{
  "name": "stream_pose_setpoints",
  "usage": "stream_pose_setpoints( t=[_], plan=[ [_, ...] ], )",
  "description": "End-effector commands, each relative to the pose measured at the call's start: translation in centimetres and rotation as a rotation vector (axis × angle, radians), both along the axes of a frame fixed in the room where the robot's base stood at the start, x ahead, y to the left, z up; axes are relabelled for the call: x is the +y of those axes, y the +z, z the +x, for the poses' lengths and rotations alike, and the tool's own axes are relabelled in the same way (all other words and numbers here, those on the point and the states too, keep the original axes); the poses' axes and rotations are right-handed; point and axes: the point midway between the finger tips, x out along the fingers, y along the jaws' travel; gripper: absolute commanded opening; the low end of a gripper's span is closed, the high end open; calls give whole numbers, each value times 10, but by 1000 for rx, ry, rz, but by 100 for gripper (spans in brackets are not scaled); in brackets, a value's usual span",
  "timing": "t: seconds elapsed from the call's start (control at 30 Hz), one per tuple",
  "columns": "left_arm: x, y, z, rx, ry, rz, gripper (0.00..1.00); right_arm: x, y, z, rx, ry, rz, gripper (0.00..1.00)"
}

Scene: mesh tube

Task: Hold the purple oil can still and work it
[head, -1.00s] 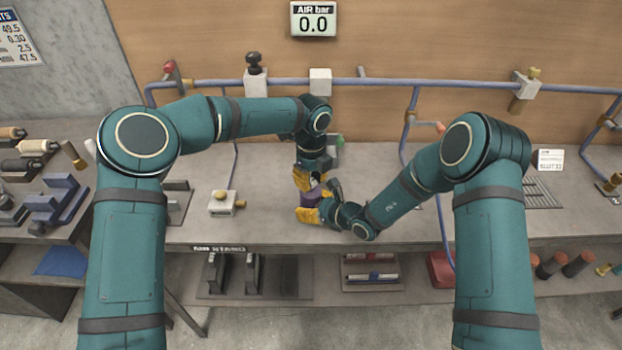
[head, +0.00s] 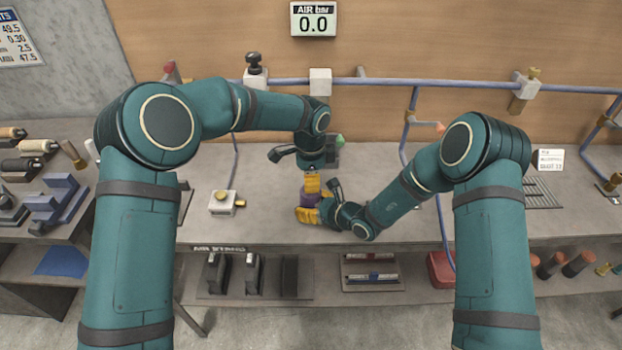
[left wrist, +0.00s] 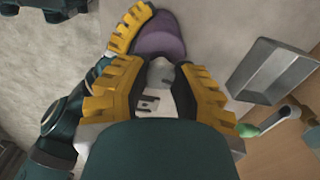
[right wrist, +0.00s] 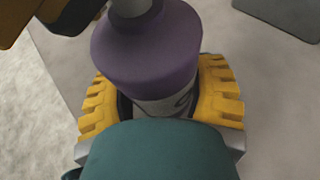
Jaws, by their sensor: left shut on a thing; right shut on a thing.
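The purple oil can (head: 311,199) stands on the bench between my two grippers. In the right wrist view its purple body (right wrist: 150,50) has a pale label low down and a grey neck on top. My right gripper (head: 306,213) is shut around the can's lower body, with a yellow finger on each side in the right wrist view. My left gripper (head: 312,183) is directly above, pointing down, shut on the can's grey top (left wrist: 160,74). The left fingers hide part of the top, and the right fingers hide much of the body in the head view.
A white box with a yellow knob (head: 223,202) sits on the bench to the left. A grey bracket (left wrist: 268,70) and a green-tipped handle (left wrist: 250,130) are near my left gripper. A blue pipe (head: 440,85) runs along the back wall.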

Motion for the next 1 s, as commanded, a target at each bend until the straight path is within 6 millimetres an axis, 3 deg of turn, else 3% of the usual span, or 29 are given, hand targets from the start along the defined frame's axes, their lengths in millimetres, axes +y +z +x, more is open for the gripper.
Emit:
stream_pose_setpoints(
  t=[0.4, 1.0],
  plan=[
    [1, -1, 0, -6, 253, -3, 0, 0, 0, 0, 0, -1, 1, 16],
    [1, -1, -1, -6, 318, -5, 0, -1, 0, 1, -1, -2, 1, 16]
  ],
)
